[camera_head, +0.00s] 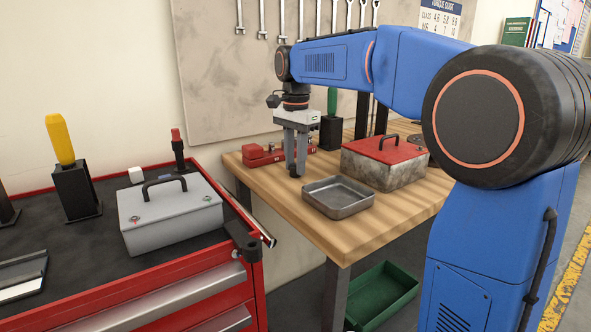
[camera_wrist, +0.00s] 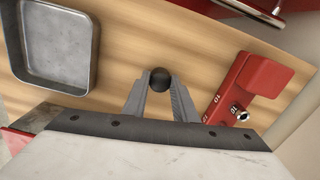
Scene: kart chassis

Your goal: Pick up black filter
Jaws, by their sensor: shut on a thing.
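The black filter (camera_wrist: 160,79) shows in the wrist view as a small dark round end between the two grey fingertips. My gripper (camera_wrist: 159,92) is shut on it. In the head view my gripper (camera_head: 297,165) points down over the wooden bench, and a small dark piece of the filter (camera_head: 294,172) shows at the fingertips. The fingers hide much of the filter. I cannot tell whether it touches the bench top.
A grey metal tray (camera_head: 338,196) lies on the workbench (camera_head: 285,215), just right of my gripper. A red block fixture (camera_head: 262,155) is behind it. A red-lidded metal box (camera_head: 385,160) stands further right. A red tool cabinet (camera_head: 170,275) with a grey case (camera_head: 170,215) is at left.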

